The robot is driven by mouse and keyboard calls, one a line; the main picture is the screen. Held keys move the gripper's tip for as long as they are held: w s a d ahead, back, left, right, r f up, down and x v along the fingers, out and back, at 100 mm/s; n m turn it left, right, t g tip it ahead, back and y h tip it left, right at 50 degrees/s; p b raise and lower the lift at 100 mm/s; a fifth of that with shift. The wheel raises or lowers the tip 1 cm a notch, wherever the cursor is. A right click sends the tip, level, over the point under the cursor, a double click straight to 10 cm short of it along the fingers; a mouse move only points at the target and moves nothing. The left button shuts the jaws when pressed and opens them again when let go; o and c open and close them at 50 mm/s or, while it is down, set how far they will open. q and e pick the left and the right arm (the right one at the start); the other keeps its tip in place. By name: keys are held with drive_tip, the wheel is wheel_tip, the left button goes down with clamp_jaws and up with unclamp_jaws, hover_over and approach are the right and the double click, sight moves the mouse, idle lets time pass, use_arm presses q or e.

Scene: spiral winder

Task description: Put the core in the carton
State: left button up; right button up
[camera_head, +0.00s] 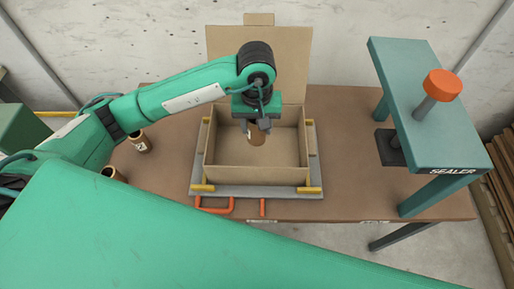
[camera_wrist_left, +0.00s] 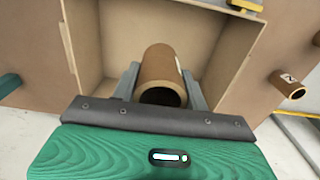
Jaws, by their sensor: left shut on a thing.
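The open carton (camera_head: 225,172) sits in the middle of the table with its back flap standing up. My left gripper (camera_head: 258,128) is over the carton, pointing down, and is shut on a brown cardboard core (camera_head: 257,139). In the left wrist view, the core (camera_wrist_left: 163,68) lies between the two grey fingers of the gripper (camera_wrist_left: 163,85), with its hollow end facing the camera. The carton's walls (camera_wrist_left: 85,45) surround it in that view. I cannot tell if the core touches the carton floor. My right gripper is not in view.
A green sealer (camera_head: 430,120) with an orange knob stands at the right. A grey fixture (camera_head: 270,192) with yellow corner pieces and orange handles surrounds the carton.

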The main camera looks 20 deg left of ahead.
use_arm(q)
wheel_tip(320, 180, down, 13)
drive_tip(key=shift+r+p, duration=0.2)
drive_tip(key=shift+p, duration=0.9)
drive_tip(key=shift+f, duration=0.2)
drive_tip(key=o, duration=1)
drive_tip(key=shift+r, duration=0.15)
